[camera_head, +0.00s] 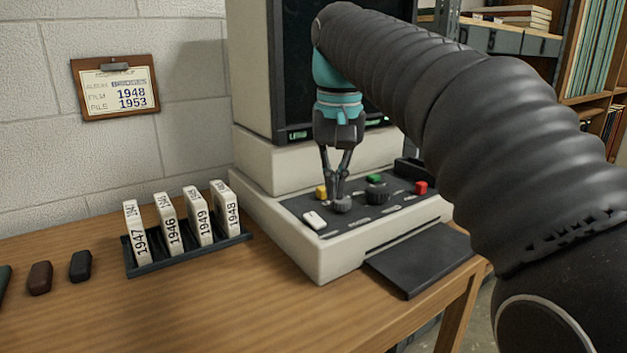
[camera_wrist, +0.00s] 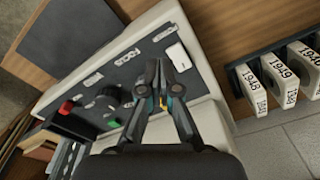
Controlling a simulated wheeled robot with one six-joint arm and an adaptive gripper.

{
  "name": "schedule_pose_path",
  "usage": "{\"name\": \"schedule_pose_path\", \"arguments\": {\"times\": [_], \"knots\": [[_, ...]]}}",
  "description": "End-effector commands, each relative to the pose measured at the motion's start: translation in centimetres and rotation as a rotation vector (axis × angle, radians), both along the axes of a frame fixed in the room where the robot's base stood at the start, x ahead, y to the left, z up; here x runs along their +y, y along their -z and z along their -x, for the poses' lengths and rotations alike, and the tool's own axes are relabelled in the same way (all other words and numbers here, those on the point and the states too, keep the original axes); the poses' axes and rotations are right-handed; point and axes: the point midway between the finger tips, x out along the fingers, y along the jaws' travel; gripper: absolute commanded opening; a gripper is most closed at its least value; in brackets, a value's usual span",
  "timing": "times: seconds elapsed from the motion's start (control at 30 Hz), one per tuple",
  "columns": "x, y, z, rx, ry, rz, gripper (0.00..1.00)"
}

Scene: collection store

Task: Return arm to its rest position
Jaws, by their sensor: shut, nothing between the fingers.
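My gripper (camera_head: 338,196) is above the control panel of a beige film reader (camera_head: 330,262), fingers pointing down near a black knob (camera_head: 343,205). The fingers are shut with nothing between them. I cannot tell whether the tips touch the knob. In the wrist view my gripper (camera_wrist: 166,72) hides part of the panel, with a bit of yellow showing between its fingers. My dark, sleeved arm reaches in from the right in the head view.
A white switch (camera_head: 315,220), a yellow button (camera_head: 321,191), a second knob (camera_head: 377,190), green (camera_head: 374,178) and red (camera_head: 421,187) buttons sit on the panel. A rack (camera_head: 190,259) of year-labelled boxes stands left. A clipboard (camera_head: 116,88) hangs on the wall. The front table (camera_head: 200,315) is clear.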

Motion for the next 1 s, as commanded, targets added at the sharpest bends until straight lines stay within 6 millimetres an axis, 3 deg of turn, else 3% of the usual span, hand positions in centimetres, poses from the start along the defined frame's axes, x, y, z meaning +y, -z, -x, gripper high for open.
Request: {"name": "schedule_pose_path", "arguments": {"times": [0.27,0.5,0.8,1.0], "knots": [[-5.2,4.4,5.8,-0.139,0.024,-0.023,0.00],[-8.7,10.3,11.3,-0.261,0.043,-0.025,0.00],[-11.3,18.4,17.1,-0.388,0.059,-0.009,0.00],[-12.1,21.2,18.8,-0.428,0.064,-0.001,0.00]]}}
